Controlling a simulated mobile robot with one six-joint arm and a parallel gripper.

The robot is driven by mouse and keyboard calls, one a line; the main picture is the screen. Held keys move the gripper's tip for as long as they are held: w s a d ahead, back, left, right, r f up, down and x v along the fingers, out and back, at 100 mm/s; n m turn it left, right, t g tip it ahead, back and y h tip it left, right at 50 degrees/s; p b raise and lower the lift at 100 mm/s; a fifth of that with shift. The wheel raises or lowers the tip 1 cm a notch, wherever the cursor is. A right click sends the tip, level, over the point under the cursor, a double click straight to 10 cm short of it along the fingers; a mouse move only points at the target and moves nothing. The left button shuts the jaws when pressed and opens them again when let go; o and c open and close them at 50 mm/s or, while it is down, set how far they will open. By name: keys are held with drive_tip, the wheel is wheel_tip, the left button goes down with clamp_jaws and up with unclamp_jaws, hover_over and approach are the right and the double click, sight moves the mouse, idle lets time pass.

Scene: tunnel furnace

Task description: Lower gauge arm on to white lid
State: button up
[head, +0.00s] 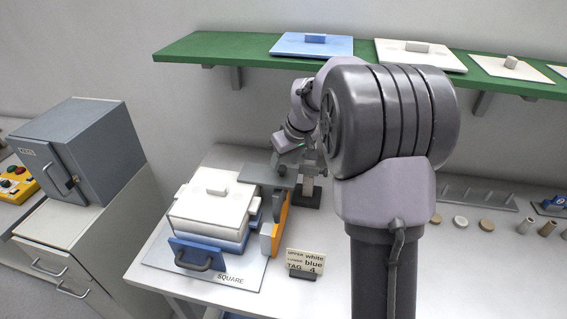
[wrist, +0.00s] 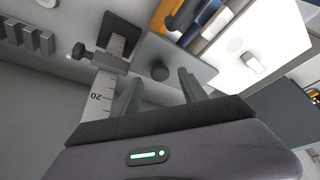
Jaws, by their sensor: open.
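The white lid (head: 212,205) with a block handle lies on top of a white and blue stack at the left of the table. In the wrist view the lid (wrist: 262,35) is at upper right. The gauge has an upright scale (wrist: 100,97) marked 20, and a flat grey gauge arm (head: 268,175) by the lid's right rear corner. I cannot tell whether arm and lid touch. The gauge arm (wrist: 187,67) carries a dark round knob (wrist: 160,72). My gripper (wrist: 159,88) is open, its fingers on either side of the knob's line; contact is unclear.
An orange upright (head: 280,222) and a tag sign (head: 305,262) stand right of the stack. A grey furnace box (head: 85,150) is at left. A green shelf (head: 230,48) with several lids runs above. Small discs (head: 460,223) lie at right.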

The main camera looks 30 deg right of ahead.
drive_tip(key=p+v, duration=0.4)
drive_tip(key=v, duration=1.1)
drive_tip(key=shift+a, duration=0.1)
drive_tip(key=s+a+m+t+b, duration=0.1)
drive_tip(key=s+a+m+b, duration=0.2)
drive_tip(key=s+a, duration=1.2)
drive_tip(key=s+a+f+m+y+b, duration=0.1)
drive_tip(key=s+a+f, duration=0.4)
drive_tip(key=s, duration=0.6)
drive_tip(key=shift+f+m, duration=0.2)
drive_tip(key=shift+m, duration=0.7)
drive_tip(key=shift+d, duration=0.1)
